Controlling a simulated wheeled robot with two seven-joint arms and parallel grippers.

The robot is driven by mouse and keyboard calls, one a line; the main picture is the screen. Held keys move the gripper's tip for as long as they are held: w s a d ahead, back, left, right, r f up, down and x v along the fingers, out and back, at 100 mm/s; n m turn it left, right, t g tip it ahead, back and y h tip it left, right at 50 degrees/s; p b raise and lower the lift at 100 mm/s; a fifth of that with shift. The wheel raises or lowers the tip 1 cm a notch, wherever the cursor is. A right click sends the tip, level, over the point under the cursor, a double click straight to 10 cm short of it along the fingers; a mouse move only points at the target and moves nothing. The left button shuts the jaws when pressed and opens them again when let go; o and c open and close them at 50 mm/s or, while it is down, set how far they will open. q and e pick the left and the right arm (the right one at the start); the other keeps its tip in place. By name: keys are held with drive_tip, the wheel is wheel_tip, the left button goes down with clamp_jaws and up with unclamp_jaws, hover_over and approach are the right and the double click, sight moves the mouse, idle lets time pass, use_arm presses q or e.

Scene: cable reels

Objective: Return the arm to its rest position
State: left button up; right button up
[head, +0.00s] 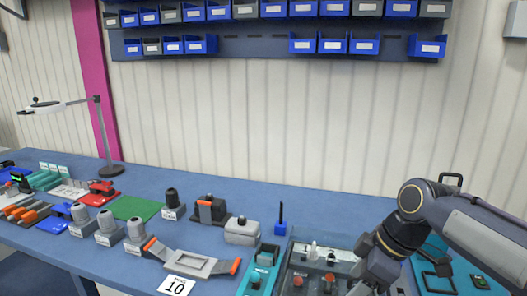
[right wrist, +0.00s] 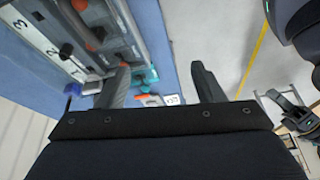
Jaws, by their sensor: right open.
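My right arm (head: 465,225) comes in from the right in the head view and bends down over the right end of the bench. Its wrist lies at the lower frame edge beside a grey panel (head: 320,252) with red and dark parts. The fingertips cannot be made out there. In the right wrist view my right gripper (right wrist: 162,85) has its two dark fingers spread wide apart, with nothing held between them. Beyond the fingers are the blue bench, the numbered panel (right wrist: 118,28) and pale floor. My left gripper is not seen in the head view.
The blue bench (head: 330,212) carries a row of grey holders, a grey tray with orange grips (head: 190,262), a green mat (head: 135,207) and a lamp (head: 108,150). A teal case (head: 435,255) lies by my right arm. Blue bins (head: 332,46) hang on the wall.

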drive_tip(key=s+d+f+m+t, duration=0.1)
drive_tip(key=s+f+m+t, duration=0.1)
drive_tip(key=s+f+m, duration=0.2)
drive_tip(key=s+d+f+m+t, duration=0.1)
drive_tip(key=s+f+m, duration=0.4)
drive_tip(key=s+m, duration=0.5)
drive_tip(key=s, duration=0.4)
drive_tip(key=shift+s+d+f+t, duration=0.25)
drive_tip(key=shift+s+d+t, duration=0.05)
drive_tip(key=shift+d+t, duration=0.1)
